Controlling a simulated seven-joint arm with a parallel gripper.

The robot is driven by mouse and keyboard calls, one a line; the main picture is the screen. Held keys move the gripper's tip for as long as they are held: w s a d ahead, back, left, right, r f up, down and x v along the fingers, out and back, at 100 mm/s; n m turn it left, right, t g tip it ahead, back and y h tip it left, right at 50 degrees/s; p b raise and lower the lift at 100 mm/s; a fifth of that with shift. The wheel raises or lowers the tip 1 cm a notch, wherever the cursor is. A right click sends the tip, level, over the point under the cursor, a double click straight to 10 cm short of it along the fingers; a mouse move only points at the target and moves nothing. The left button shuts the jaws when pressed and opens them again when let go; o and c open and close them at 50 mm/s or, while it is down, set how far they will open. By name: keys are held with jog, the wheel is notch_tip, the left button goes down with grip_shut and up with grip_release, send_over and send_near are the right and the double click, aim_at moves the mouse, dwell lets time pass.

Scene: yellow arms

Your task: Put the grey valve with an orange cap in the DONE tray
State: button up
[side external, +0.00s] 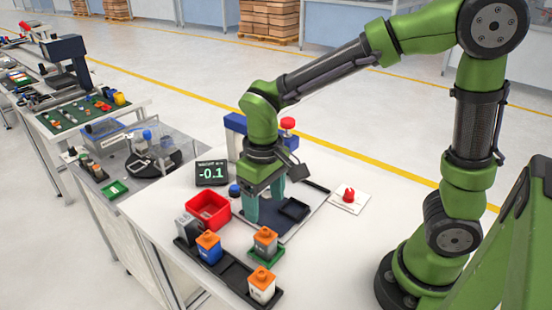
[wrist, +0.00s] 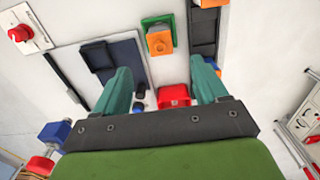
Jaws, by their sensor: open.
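The grey valve with an orange cap (side external: 265,241) stands upright in a small green tray (side external: 279,254), in front of my gripper. In the wrist view, the valve (wrist: 160,42) shows mostly its orange cap, at the edge of the green tray (wrist: 150,20) at the top centre. I cannot read any label on the tray. My gripper (side external: 265,207) points down over the dark plate behind the valve. It is open with nothing between its teal fingers, and is apart from the valve. Both fingers also show in the wrist view (wrist: 162,86).
A black rack (side external: 230,267) at the front holds a dark grey block (side external: 187,228), a blue valve (side external: 209,249) and a white valve (side external: 261,287). A red bin (side external: 208,210) stands left of my gripper. A display (side external: 212,173) reads -0.1. A red button (side external: 348,195) is at right.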

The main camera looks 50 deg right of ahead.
jog(key=s+d+r+m+t+y, duration=0.2)
jog(key=s+d+r+m+t, duration=0.2)
jog(key=s+d+r+t, duration=0.3)
notch_tip(320, 180, up, 3)
jog(key=shift+s+d+f, duration=0.1)
jog(key=shift+s+d, duration=0.15)
dwell(1.0)
